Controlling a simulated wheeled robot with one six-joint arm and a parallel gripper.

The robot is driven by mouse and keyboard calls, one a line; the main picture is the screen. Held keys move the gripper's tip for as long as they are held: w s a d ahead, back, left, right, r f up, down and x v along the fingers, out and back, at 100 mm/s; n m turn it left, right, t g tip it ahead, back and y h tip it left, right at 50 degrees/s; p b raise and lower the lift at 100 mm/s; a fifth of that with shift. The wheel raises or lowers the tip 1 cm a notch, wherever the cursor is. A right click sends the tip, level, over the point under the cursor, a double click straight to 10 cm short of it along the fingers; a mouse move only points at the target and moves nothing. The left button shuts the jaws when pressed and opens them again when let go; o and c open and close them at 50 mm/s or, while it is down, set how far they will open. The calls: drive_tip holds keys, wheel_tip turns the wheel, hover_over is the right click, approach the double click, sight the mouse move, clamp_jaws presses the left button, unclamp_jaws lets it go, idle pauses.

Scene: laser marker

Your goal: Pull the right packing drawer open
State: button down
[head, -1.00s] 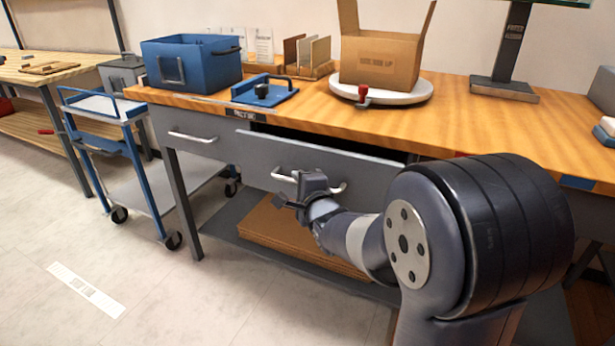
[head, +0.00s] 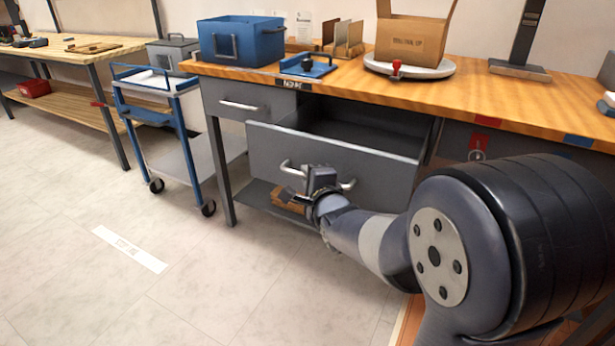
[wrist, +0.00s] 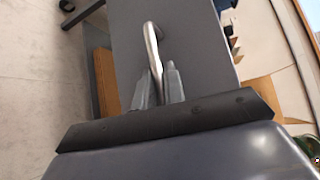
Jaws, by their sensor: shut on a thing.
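The right packing drawer (head: 390,168) is a wide grey drawer under the wooden bench. It stands well out from the bench, and the part of its inside that shows looks empty. Its pale curved handle (head: 287,168) is on the front panel. My gripper (head: 308,192) is at the handle, with the jaws partly hidden in the head view. In the wrist view the two fingers (wrist: 160,88) are shut on the handle bar (wrist: 152,48), one on each side. The left drawer (head: 240,105) is closed.
A blue cart (head: 185,150) stands left of the bench. On the bench top (head: 480,88) are a blue bin (head: 240,42), a blue fixture (head: 308,68) and a cardboard box (head: 412,42) on a turntable. The floor (head: 200,285) in front is clear.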

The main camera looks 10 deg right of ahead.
drive_tip(key=c, duration=1.5)
unclamp_jaws()
drive_tip(key=p+v, duration=0.2)
drive_tip(key=v, duration=0.8)
drive_tip(key=shift+s+p, duration=0.35)
drive_tip(key=shift+p, duration=0.05)
